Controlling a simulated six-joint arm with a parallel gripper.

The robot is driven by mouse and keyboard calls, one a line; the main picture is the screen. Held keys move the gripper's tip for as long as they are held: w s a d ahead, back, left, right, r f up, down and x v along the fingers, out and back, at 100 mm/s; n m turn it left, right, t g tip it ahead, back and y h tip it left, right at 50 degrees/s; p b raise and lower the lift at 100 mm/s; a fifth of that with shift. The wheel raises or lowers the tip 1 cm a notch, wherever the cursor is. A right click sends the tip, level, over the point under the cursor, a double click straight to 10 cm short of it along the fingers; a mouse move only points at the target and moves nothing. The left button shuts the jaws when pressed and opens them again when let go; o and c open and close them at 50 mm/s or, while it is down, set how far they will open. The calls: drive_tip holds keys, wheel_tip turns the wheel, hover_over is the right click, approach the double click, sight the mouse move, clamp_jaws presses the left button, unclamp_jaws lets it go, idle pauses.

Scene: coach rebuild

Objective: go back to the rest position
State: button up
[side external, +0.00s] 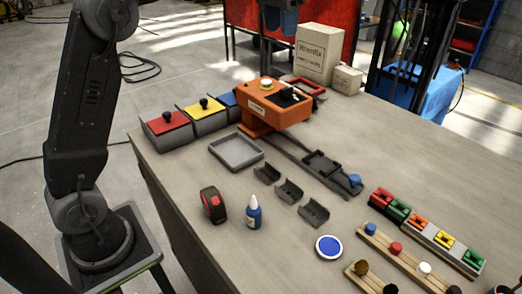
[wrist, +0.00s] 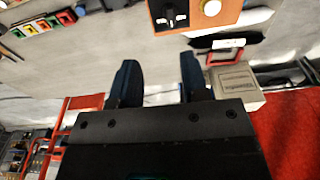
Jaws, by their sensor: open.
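My gripper (wrist: 158,68) shows in the wrist view with its two dark fingers spread apart. The gap between them is empty. The grey tabletop shows past the fingertips, and the orange machine (wrist: 195,12) is at the top edge of that view, apart from the fingers. In the side external view my arm rises at the left and leaves the top of the frame. I cannot tell for sure where my gripper is in that view.
The orange machine (side external: 272,105) stands at the table's back middle, near lidded bins (side external: 168,131) and a grey tray (side external: 236,152). Cardboard boxes (side external: 318,52) stand behind. The left front table is bare.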

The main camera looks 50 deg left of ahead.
drive_tip(key=s+d+f+t, duration=0.1)
drive_tip(key=s+f, duration=0.4)
drive_tip(key=s, duration=0.4)
drive_tip(key=s+d+f+t, duration=0.2)
drive_tip(key=s+f, duration=0.3)
drive_tip(key=s, duration=0.4)
drive_tip(key=s+d+f+t, duration=0.1)
drive_tip(key=s+f, duration=0.3)
drive_tip(key=s, duration=0.5)
drive_tip(key=shift+d+f, duration=0.35)
drive_tip(key=shift+f, duration=0.05)
